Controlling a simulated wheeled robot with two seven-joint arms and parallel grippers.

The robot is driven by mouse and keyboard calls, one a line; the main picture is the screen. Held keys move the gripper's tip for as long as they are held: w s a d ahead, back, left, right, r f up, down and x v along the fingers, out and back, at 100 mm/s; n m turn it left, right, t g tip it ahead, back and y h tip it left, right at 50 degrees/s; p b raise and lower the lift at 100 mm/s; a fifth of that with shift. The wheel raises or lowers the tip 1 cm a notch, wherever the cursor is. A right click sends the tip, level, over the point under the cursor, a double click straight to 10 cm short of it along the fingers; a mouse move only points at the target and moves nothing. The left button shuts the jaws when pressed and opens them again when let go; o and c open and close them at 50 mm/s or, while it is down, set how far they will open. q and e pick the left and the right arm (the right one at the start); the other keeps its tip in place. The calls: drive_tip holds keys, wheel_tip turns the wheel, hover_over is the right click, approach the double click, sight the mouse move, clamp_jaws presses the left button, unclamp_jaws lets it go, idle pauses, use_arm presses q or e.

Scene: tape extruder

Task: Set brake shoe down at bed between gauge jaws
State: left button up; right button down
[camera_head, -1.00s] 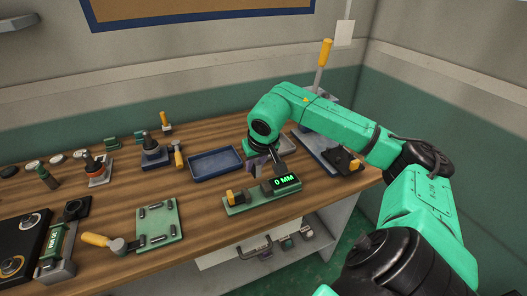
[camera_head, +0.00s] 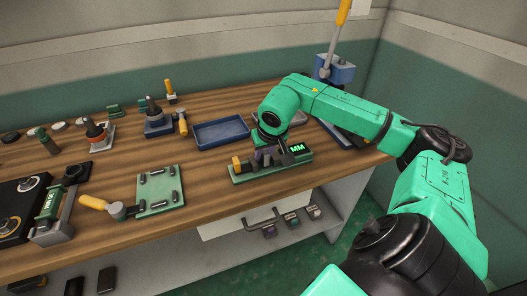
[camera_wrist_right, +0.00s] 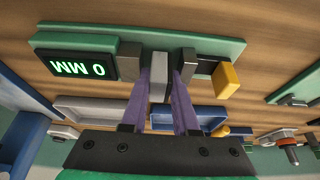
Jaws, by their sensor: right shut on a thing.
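The gauge is a green base (camera_head: 243,177) on the bench, with a lit display (camera_head: 298,149) and a yellow knob (camera_head: 237,162). In the right wrist view its base (camera_wrist_right: 215,45) runs across the top, and the display (camera_wrist_right: 75,66) reads 0 MM. My right gripper (camera_head: 265,157) is low over the gauge. Its purple fingers are shut on the brake shoe (camera_wrist_right: 158,75), a small light grey block. The shoe appears between the dark left jaw (camera_wrist_right: 130,60) and right jaw (camera_wrist_right: 187,64). Whether it touches the bed is unclear. My left gripper is out of view.
A blue tray (camera_head: 222,144) lies behind the gauge. A green plate with pins (camera_head: 160,190) and a yellow-handled tool (camera_head: 93,202) lie to the left. A blue lever press (camera_head: 334,70) stands at the back right. Bare wood lies left of the gauge.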

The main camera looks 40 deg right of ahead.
drive_tip(key=shift+f, duration=0.4)
drive_tip(key=c, duration=0.6)
unclamp_jaws()
drive_tip(key=shift+r, duration=0.55)
drive_tip(key=v, duration=1.3)
drive_tip(key=shift+s+r+p, duration=0.15)
drive_tip(key=shift+r+p, duration=0.05)
drive_tip(key=shift+p, duration=0.2)
drive_tip(key=shift+s+a, duration=0.1)
drive_tip(key=shift+a, duration=0.1)
